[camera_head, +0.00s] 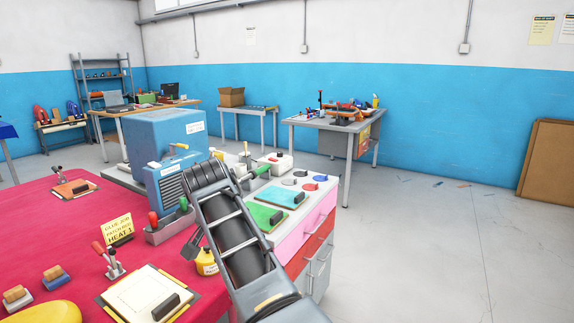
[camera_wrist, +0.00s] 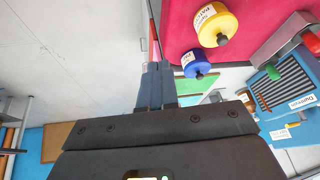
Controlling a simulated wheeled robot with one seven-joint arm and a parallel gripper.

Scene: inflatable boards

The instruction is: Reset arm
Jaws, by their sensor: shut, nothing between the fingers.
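My gripper (camera_wrist: 155,88) shows in the wrist view with its two grey fingers together and nothing between them. It is beside the edge of the red-topped table (camera_wrist: 178,25), near a yellow pot (camera_wrist: 217,25) and a blue pot (camera_wrist: 196,64). In the head view my arm rises from the bottom middle and bends over the red table (camera_head: 60,230). The yellow pot (camera_head: 207,262) stands just left of the arm there. The arm hides part of the bench, and the fingertips are not clear in that view.
A blue machine (camera_head: 165,145) stands behind my arm. A green board (camera_head: 264,216) and a teal board (camera_head: 283,195) lie to the right of the arm. Clamps and a yellow sign (camera_head: 118,231) stand on the table. The grey floor (camera_head: 430,250) at right is clear.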

